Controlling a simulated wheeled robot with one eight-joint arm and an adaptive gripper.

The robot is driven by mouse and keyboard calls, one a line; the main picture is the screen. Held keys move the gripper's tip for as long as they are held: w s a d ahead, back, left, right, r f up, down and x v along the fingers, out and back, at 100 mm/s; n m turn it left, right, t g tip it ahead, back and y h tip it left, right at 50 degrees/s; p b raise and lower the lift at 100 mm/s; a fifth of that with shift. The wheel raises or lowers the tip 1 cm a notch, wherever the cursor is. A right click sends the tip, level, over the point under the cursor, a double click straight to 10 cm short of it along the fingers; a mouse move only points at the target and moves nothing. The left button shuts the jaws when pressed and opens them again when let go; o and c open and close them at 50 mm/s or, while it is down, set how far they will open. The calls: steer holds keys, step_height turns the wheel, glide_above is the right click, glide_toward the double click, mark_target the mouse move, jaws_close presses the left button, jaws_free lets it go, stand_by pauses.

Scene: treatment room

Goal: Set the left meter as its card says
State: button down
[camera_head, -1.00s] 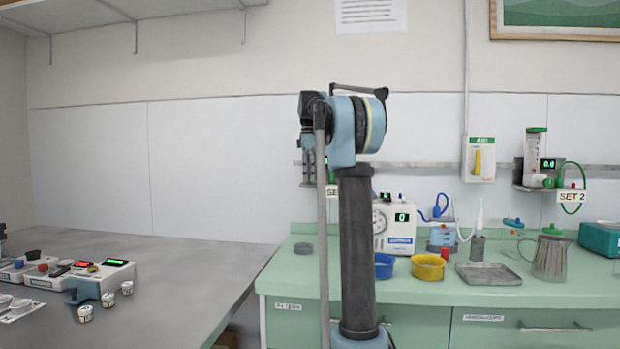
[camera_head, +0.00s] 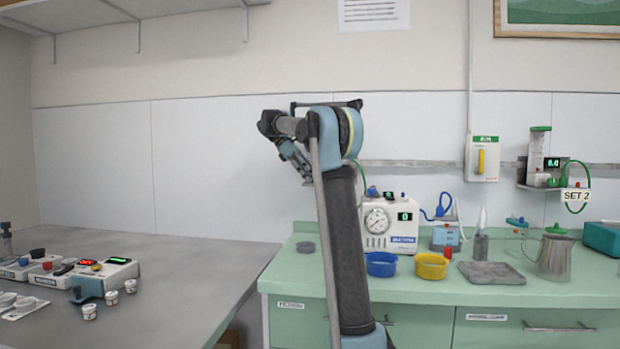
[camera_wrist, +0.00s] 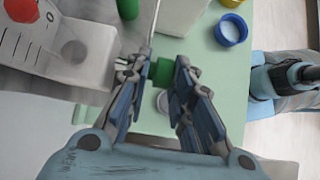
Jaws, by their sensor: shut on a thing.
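My gripper (camera_wrist: 158,72) is shut on a green knob (camera_wrist: 162,73) in the wrist view, with a finger on either side of it. Beside it at the upper left is a white part with dark tick marks (camera_wrist: 14,42) and a red cap (camera_wrist: 21,9), joined to a grey body (camera_wrist: 82,55); this looks like the left meter. In the head view my arm hides the left meter, its card and its reading. The right meter (camera_head: 538,155) shows clearly there, with a card reading SET 2 (camera_head: 576,196).
A wall box (camera_head: 482,158) hangs right of my arm. Small devices and cups sit on the left table (camera_head: 190,275).

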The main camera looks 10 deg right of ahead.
steer(key=shift+s+a+f+h, duration=0.1)
steer(key=shift+a+f+h, duration=0.1)
steer(key=shift+h, duration=0.3)
steer(key=shift+g, duration=0.3)
steer(key=c, duration=1.5)
jaws_free()
steer(key=shift+r, duration=0.1)
steer(key=shift+v, duration=3.75)
